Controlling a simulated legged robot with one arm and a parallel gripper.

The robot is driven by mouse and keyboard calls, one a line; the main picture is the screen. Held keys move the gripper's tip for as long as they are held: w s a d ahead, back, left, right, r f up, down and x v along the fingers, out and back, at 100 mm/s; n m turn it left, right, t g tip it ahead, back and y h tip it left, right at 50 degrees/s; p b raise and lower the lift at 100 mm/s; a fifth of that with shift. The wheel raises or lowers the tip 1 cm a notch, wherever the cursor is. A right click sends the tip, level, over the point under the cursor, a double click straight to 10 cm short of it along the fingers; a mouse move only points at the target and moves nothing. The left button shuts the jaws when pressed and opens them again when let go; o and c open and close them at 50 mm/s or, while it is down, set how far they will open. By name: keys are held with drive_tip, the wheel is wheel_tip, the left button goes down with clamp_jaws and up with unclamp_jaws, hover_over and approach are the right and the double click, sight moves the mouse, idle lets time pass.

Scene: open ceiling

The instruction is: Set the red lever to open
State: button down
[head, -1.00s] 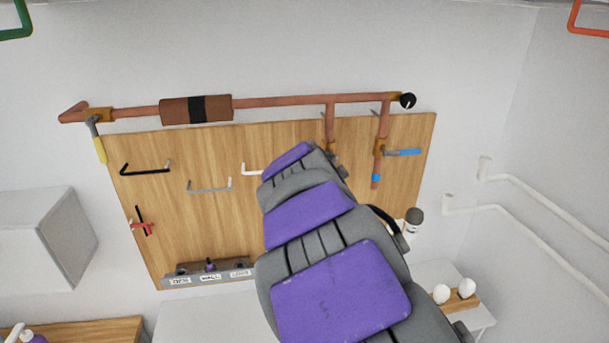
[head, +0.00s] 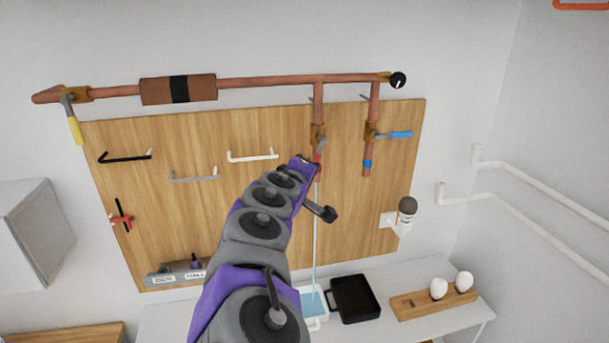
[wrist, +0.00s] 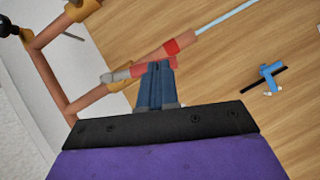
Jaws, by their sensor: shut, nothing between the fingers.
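The red lever (wrist: 150,75) has a grey metal base and a red handle. In the wrist view it lies roughly along its copper pipe branch, which ends in a red band (wrist: 180,43). In the head view the lever (head: 321,147) is small and partly hidden by my arm, close to in line with the hanging branch. A pale blue stream (head: 316,235) runs from that pipe's end down to a basin (head: 313,304). My gripper (wrist: 157,66) is shut and empty, its fingertips at the red handle, touching or nearly touching it.
A blue lever (head: 398,134) sticks out sideways on the right branch; a yellow lever (head: 74,129) hangs at the left. Handles are mounted on the wooden board (head: 240,120). A black tray (head: 354,299) and a wooden holder (head: 410,305) stand on the table below.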

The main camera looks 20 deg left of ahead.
drive_tip(key=shift+w+d+f+b, duration=0.35)
drive_tip(key=shift+w+d, duration=0.05)
drive_tip(key=shift+d, duration=0.25)
idle(0.4)
drive_tip(key=shift+f, duration=0.15)
